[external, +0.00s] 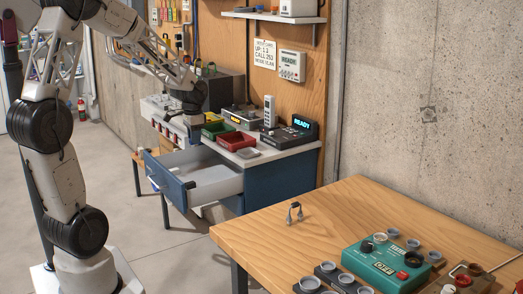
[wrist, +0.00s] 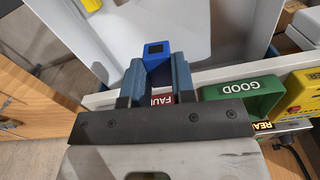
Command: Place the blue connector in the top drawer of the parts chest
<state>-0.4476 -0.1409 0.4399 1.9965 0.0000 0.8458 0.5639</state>
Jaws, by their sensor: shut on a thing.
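The blue connector (wrist: 156,52) is a small block with a dark opening, held between the fingertips of my gripper (wrist: 157,66) in the wrist view. Behind it in that view is the pale interior of the open drawer (wrist: 190,28). In the external view the parts chest (external: 270,184) is blue under a white top. Its top drawer (external: 211,183) is pulled out, with a blue front and pale inside. My gripper (external: 194,128) is above the bench near the bins, by the back of the drawer; its fingertips and the connector are not clear there.
A green bin (wrist: 240,98) marked GOOD and a red bin (external: 236,140) stand beside my gripper on the bench top. A device with a READY display (external: 301,124) stands further right. A wooden table (external: 265,234) with a teal box (external: 385,264) is in front. The space above the drawer looks clear.

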